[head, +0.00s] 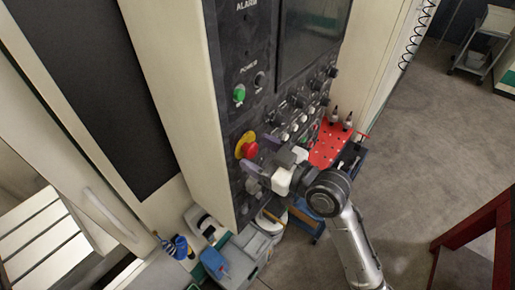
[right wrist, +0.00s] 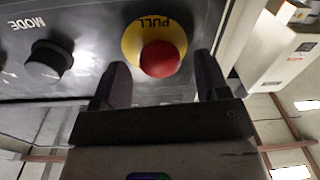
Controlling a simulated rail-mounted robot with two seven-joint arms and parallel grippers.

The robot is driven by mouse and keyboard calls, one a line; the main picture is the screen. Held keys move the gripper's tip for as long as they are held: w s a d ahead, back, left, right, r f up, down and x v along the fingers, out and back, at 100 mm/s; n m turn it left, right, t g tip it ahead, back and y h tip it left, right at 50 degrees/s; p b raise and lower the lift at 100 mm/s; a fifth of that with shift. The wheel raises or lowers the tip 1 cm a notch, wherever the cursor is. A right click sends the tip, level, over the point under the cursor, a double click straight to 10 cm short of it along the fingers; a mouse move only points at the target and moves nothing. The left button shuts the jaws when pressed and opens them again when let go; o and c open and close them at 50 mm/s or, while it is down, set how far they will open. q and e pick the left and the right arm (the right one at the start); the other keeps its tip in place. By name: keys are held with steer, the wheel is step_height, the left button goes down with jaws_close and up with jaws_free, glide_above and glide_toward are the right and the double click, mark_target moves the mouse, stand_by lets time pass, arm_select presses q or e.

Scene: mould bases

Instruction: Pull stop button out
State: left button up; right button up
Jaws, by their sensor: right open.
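The stop button (head: 251,150) is a red mushroom knob on a yellow disc, low on the dark control panel (head: 262,110) in the head view. In the right wrist view the red stop button (right wrist: 160,58) is between and just beyond the two fingertips, in front of its yellow disc (right wrist: 131,44) marked PULL. My right gripper (head: 262,160) reaches in from the right at the panel. In the right wrist view the right gripper (right wrist: 160,82) is open, one finger on each side of the button. I cannot tell whether the fingers touch it. My left gripper is not in view.
A black MODE knob (right wrist: 50,62) sits left of the button in the right wrist view. A green button (head: 239,94) and several knobs are on the panel. A red perforated tray (head: 328,146) stands behind my right arm. Grey floor (head: 420,130) lies open to the right.

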steer(key=shift+w+a, duration=0.15)
steer(key=shift+a, duration=0.1)
